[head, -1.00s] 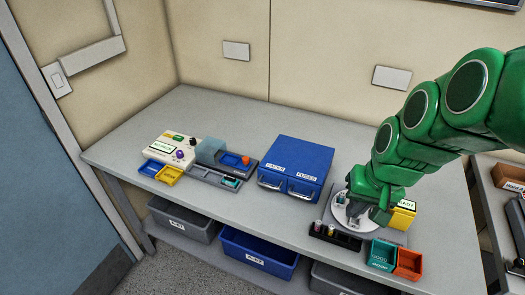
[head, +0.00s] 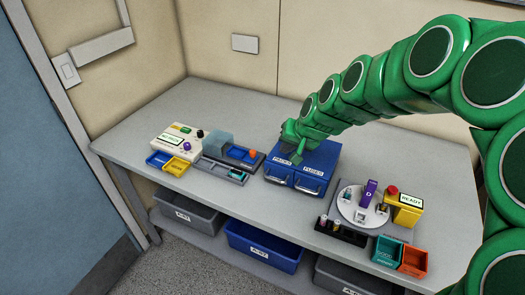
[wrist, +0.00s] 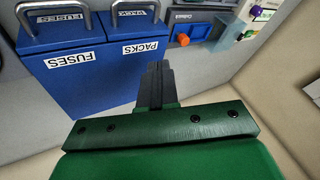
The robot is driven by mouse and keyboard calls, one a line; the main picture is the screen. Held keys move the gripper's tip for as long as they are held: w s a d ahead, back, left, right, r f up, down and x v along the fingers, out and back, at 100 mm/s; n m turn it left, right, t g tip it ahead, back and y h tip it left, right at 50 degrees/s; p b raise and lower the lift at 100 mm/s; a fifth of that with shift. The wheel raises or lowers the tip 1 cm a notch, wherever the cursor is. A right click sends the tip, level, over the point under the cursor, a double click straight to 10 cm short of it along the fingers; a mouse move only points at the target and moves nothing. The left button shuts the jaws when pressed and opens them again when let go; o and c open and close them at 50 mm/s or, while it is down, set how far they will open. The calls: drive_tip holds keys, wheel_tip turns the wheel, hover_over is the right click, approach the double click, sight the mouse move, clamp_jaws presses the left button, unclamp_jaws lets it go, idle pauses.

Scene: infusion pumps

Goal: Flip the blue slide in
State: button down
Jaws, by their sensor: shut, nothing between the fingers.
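A blue slide (head: 237,152) lies on a dark grey base left of the blue drawer box, beside a translucent blue-grey block (head: 218,144). An orange knob (head: 253,154) is at its right end; the knob also shows in the wrist view (wrist: 183,39). How far the slide is in or out is hard to tell. My gripper (head: 296,158) is shut and empty over the blue drawer box, to the right of the slide and apart from it. In the wrist view its fingers (wrist: 159,68) are together, pointing toward the base.
The blue drawer box (head: 318,162) with FUSES and PACKS labels stands below my gripper. A cream console (head: 180,139) is at the left. A white turntable (head: 350,210) and a yellow READY box (head: 404,210) stand at the right.

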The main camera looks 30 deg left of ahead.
drive_tip(key=shift+t+y, duration=0.3)
drive_tip(key=a, duration=0.1)
drive_tip(key=w+a+f, duration=0.1)
drive_tip(key=a, duration=0.1)
drive_tip(key=w+a+f, duration=0.1)
drive_tip(key=a, duration=0.1)
drive_tip(key=shift+w, duration=0.2)
drive_tip(key=shift+x, duration=4.95)
drive_tip(key=shift+a, duration=0.1)
hover_over(241, 156)
drive_tip(key=shift+w+a, duration=0.1)
drive_tip(key=shift+w, duration=0.05)
drive_tip(key=shift+r, duration=0.1)
